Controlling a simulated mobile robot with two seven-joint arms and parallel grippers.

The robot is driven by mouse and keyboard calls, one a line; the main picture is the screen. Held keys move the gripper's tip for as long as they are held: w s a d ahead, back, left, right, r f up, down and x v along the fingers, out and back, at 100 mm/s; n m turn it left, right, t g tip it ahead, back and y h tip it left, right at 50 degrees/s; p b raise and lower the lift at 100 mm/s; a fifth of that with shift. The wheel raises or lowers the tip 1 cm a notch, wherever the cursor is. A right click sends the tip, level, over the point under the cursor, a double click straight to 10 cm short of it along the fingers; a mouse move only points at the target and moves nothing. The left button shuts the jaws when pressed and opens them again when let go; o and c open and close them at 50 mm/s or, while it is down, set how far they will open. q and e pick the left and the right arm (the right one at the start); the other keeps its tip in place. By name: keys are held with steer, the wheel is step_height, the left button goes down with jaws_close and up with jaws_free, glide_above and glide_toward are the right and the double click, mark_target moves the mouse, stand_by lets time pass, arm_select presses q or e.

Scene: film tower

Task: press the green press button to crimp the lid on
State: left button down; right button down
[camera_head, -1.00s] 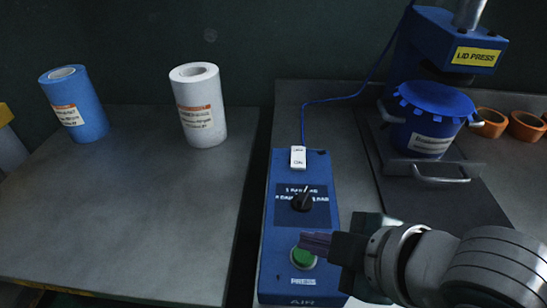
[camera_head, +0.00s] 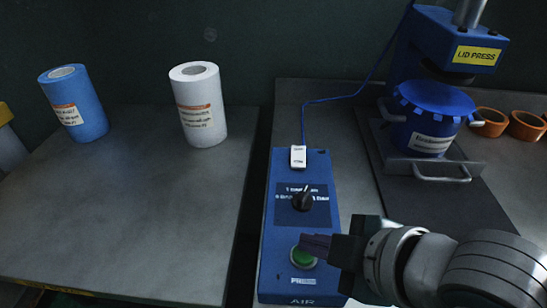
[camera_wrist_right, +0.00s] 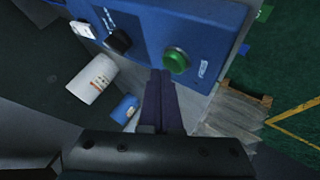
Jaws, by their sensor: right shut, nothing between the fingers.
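The green press button (camera_head: 303,258) sits near the front end of the blue control box (camera_head: 268,215), above the word PRESS. It also shows in the right wrist view (camera_wrist_right: 176,61). My right gripper (camera_head: 308,244) is shut and empty, its dark fingertips over or right beside the button's far edge; I cannot tell whether they touch it. In the wrist view the fingers (camera_wrist_right: 160,78) end just left of the button. The blue lidded can (camera_head: 425,140) stands on the sliding tray (camera_head: 403,166) under the blue lid press (camera_head: 420,40). My left gripper is not in view.
The box also carries a black knob (camera_head: 303,199) and a white switch (camera_head: 298,157). A blue cable (camera_head: 345,98) runs to the press. Blue (camera_head: 78,110) and white (camera_head: 197,108) cylinders stand on the left table. Orange rings (camera_head: 490,123) lie right of the press.

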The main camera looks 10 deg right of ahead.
steer(key=shift+f+b, duration=0.3)
steer(key=shift+f, duration=0.25)
stand_by(0.6)
stand_by(0.4)
steer(key=shift+r+p, duration=0.9)
steer(key=shift+p, duration=0.15)
